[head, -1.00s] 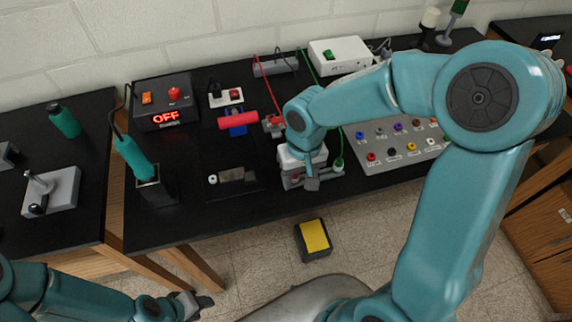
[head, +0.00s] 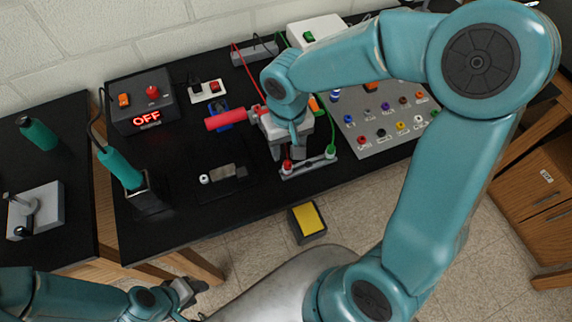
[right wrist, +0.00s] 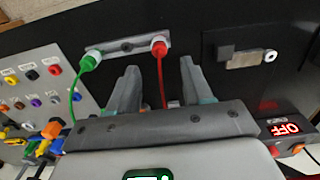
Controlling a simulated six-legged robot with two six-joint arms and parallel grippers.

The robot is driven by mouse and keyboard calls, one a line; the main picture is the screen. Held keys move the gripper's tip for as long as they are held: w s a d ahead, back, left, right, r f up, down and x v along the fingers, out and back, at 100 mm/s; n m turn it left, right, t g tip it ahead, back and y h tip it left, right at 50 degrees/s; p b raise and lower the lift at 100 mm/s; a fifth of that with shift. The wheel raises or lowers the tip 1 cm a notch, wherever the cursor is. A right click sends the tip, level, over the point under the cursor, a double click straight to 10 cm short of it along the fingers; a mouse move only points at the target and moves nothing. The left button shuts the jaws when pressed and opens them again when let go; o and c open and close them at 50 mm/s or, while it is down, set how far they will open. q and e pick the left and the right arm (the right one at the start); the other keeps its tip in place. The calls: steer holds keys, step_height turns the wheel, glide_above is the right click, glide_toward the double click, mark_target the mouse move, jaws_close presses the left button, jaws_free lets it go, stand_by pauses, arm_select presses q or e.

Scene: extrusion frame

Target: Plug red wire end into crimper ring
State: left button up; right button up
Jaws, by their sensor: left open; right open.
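The red wire end (head: 287,165) sits in the left side of a grey holder bar (head: 310,167) near the bench's front edge, beside a green wire end (head: 330,152). In the right wrist view the red wire end (right wrist: 159,47) shows beyond the gap between my open fingers, not gripped. My right gripper (head: 287,148) is open and empty, just behind the bar. A small metal piece with a white ring (head: 204,179) lies to the left; I cannot tell whether this is the crimper ring. My left gripper (head: 187,290) is open and empty, low in front of the bench.
A red cylinder (head: 226,118) on a blue base lies behind the metal piece. A control box reading OFF (head: 146,118) and a teal-handled tool (head: 120,167) stand left. A grey socket panel (head: 385,130) lies right of the holder. A yellow-topped block (head: 308,220) sits below the bench.

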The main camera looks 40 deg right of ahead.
mark_target(288, 163)
steer(key=shift+s+d+f+b, duration=0.1)
steer(key=shift+f+b, duration=0.4)
steer(key=shift+f, duration=0.25)
step_height(288, 163, down, 6)
steer(key=b, duration=0.5)
steer(key=shift+f, duration=0.15)
steer(key=shift+f+b, duration=0.55)
steer(key=shift+b, duration=0.1)
jaws_close()
steer(key=shift+r, duration=0.15)
